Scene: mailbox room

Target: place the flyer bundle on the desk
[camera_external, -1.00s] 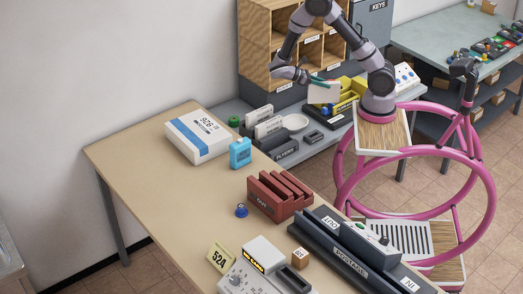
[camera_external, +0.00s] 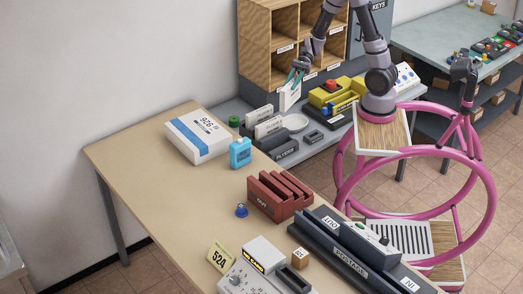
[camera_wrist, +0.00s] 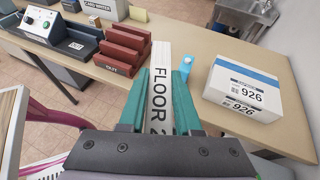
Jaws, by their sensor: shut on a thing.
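My gripper (camera_external: 298,73) is shut on a slim white bundle (camera_external: 290,96), held tilted in the air in front of the wooden pigeonholes. In the wrist view the teal fingers (camera_wrist: 159,82) clamp both sides of the bundle (camera_wrist: 158,105), which bears the lettering "FLOOR 2"; no flyer wording shows on its visible face. The tan desk (camera_external: 150,165) is in front and lower left, apart from the bundle. Its wide top also shows in the wrist view (camera_wrist: 210,55).
On the desk are a white 926 parcel (camera_external: 197,136), a blue item (camera_external: 240,153), a red slotted OUT holder (camera_external: 279,195) and a dark POSTAGE unit (camera_external: 350,250). The grey side bench (camera_external: 232,108) carries white bundles (camera_external: 268,127) and a dish. The desk's left middle is clear.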

